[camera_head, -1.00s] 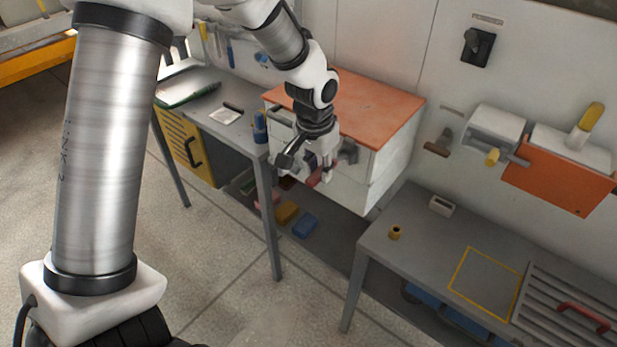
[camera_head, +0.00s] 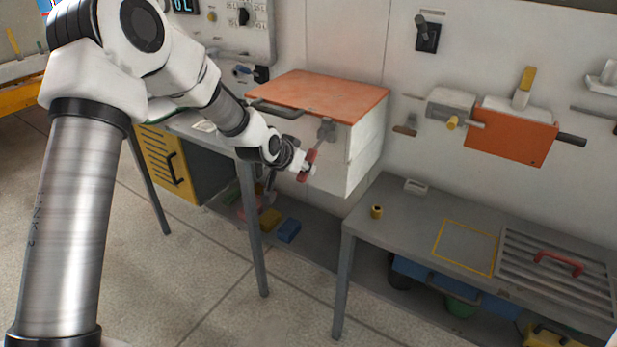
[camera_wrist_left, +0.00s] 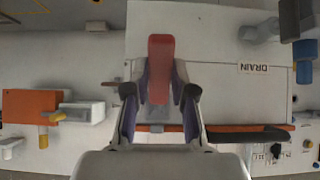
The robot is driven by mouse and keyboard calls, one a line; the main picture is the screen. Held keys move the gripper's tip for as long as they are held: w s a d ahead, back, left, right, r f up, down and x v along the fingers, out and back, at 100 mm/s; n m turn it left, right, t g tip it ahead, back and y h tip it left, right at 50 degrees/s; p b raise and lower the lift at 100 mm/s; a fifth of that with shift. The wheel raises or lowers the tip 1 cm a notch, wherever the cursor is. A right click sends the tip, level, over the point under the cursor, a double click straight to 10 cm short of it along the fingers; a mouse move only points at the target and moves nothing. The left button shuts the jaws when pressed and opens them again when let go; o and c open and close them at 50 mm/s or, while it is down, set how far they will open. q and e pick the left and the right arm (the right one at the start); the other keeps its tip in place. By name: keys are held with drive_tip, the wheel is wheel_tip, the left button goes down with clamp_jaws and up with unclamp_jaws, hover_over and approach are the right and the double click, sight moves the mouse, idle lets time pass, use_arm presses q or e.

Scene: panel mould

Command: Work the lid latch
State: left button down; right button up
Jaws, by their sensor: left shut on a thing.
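A white box (camera_head: 362,160) with an orange lid (camera_head: 320,92) stands at the back, its lid lying flat and closed. A grey latch bracket (camera_head: 327,130) sits on its front near the right corner, and the latch's red handle (camera_head: 308,160) slants down from it. My left gripper (camera_head: 304,170) reaches in from the left and is shut on the red handle. In the left wrist view the red handle (camera_wrist_left: 161,60) stands upright between both fingers (camera_wrist_left: 160,88), its tip sticking out past them. My right gripper is not in view.
A dark bar handle (camera_head: 275,110) is on the box front, left of the latch. A grey bench (camera_head: 400,225) with a yellow-outlined square and a slatted panel stands to the right. Coloured blocks (camera_head: 288,232) lie on the low shelf. Floor at front is clear.

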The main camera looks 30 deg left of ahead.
use_arm(q)
drive_tip(key=w+f+t+b, duration=0.6)
drive_tip(key=t+b, duration=0.3)
drive_tip(key=b, duration=1.3)
drive_tip(key=shift+w+d+f+t+h, duration=0.15)
drive_tip(key=shift+w+d+t+h, duration=0.05)
drive_tip(key=shift+t+h, duration=0.2)
drive_tip(key=c, duration=1.2)
unclamp_jaws()
drive_tip(key=shift+c, duration=0.2)
drive_tip(key=shift+o, duration=1.4)
drive_tip(key=shift+w, duration=0.1)
drive_tip(key=shift+f, duration=0.1)
